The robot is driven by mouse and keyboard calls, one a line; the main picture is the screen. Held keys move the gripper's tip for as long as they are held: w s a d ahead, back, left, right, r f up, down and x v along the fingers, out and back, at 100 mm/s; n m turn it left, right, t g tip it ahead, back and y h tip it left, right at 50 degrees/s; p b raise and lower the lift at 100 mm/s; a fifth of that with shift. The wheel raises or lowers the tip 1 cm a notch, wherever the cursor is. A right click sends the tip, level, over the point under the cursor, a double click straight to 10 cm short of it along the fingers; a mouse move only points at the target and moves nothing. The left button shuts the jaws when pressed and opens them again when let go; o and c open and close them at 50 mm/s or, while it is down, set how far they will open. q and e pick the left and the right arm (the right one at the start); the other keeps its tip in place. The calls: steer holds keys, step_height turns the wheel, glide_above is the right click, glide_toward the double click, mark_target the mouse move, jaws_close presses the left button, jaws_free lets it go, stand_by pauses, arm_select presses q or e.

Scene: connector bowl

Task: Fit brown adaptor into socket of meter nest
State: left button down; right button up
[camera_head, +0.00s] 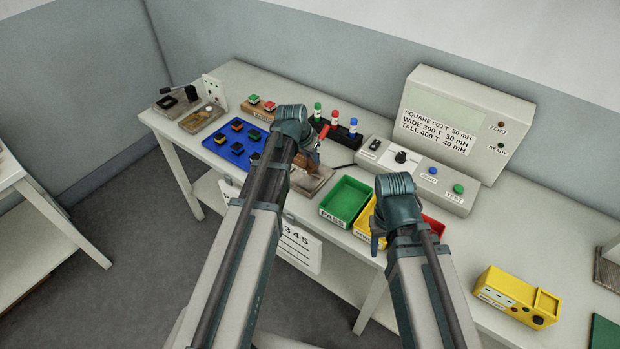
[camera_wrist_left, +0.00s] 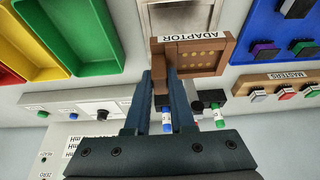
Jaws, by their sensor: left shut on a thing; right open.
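The brown adaptor (camera_head: 304,184) is partly hidden by my left arm in the head view. In the left wrist view the adaptor (camera_wrist_left: 205,57) shows a square face with rows of small gold contacts, an ADAPTOR label and a narrow side part. My left gripper (camera_wrist_left: 161,80) is shut on that side part. In the head view my left gripper (camera_head: 314,152) is over the bench, at a grey plate (camera_head: 324,176) with a recess. I cannot tell whether the adaptor touches this plate. My right gripper (camera_head: 377,236) is open and empty, in front of the coloured bins.
A blue tray (camera_head: 222,138) with several blocks lies left of my left gripper. A black rack (camera_head: 350,138) with bottles stands behind it. Green (camera_head: 345,200), yellow and red bins lie right, before the control box (camera_head: 416,173) and large meter (camera_head: 455,120). A yellow device (camera_head: 515,297) sits far right.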

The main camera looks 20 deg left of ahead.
arm_select(q)
steer(key=shift+f+b, duration=3.2)
steer(key=shift+f, duration=0.6)
steer(key=shift+f, duration=0.25)
steer(key=c, duration=0.8)
jaws_free()
steer(key=shift+r, duration=0.1)
steer(key=shift+o, duration=0.2)
steer(key=shift+r, duration=0.15)
